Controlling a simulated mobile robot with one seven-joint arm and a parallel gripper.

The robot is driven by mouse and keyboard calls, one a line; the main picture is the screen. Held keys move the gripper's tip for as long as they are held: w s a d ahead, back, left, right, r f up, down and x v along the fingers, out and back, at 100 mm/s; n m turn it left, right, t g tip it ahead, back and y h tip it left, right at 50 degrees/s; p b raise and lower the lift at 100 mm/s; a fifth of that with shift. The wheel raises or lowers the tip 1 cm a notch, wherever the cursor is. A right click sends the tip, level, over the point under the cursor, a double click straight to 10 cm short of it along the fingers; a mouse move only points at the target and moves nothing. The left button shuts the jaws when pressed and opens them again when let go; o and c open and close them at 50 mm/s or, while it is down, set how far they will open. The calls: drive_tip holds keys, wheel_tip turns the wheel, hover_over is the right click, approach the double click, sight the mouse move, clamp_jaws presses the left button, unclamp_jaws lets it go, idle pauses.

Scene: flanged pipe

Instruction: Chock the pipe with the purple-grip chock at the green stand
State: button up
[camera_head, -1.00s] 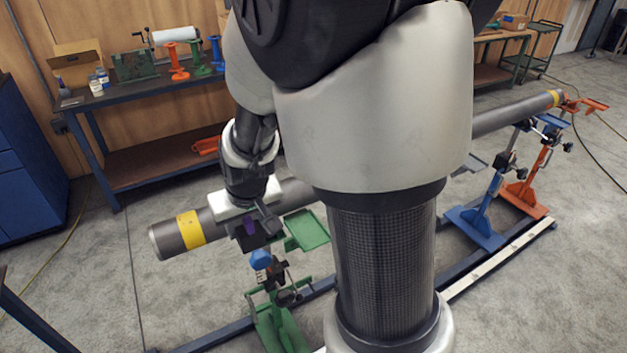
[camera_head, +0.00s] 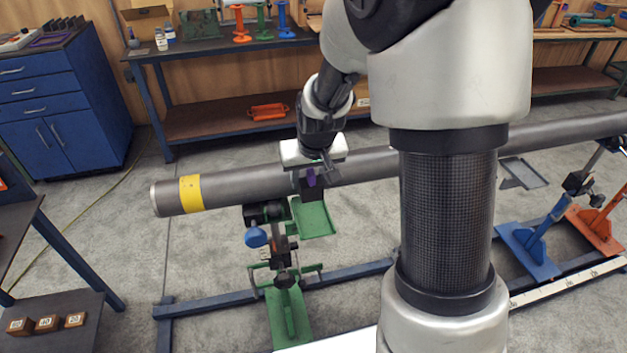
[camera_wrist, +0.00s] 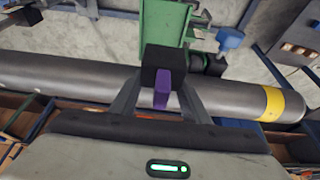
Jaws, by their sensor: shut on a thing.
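The grey pipe (camera_head: 240,187) with a yellow band near its left end runs across the view; it also crosses the wrist view (camera_wrist: 60,80). The green stand (camera_head: 287,305) is under its left part, with a dark head, a blue knob and a green tray (camera_head: 315,219) to the right. My gripper (camera_head: 314,178) is shut on the purple grip (camera_wrist: 162,88) of the dark chock (camera_wrist: 160,60). The chock is at the near side of the pipe, just above the tray in the head view. Whether it touches pipe or tray I cannot tell.
A blue stand (camera_head: 530,245) and an orange stand (camera_head: 597,228) are at the right. A workbench (camera_head: 215,48) and a blue cabinet (camera_head: 60,110) stand behind. Small brown blocks (camera_head: 46,323) lie on a shelf at the lower left. My arm hides the pipe's middle.

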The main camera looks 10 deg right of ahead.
drive_tip(key=shift+w+d+f, duration=0.3)
drive_tip(key=shift+f+b, duration=2.85)
drive_tip(key=shift+f, duration=1.3)
drive_tip(key=shift+w+f, duration=0.1)
drive_tip(key=shift+w, duration=1.25)
drive_tip(key=o, duration=1.2)
drive_tip(key=shift+o, duration=0.2)
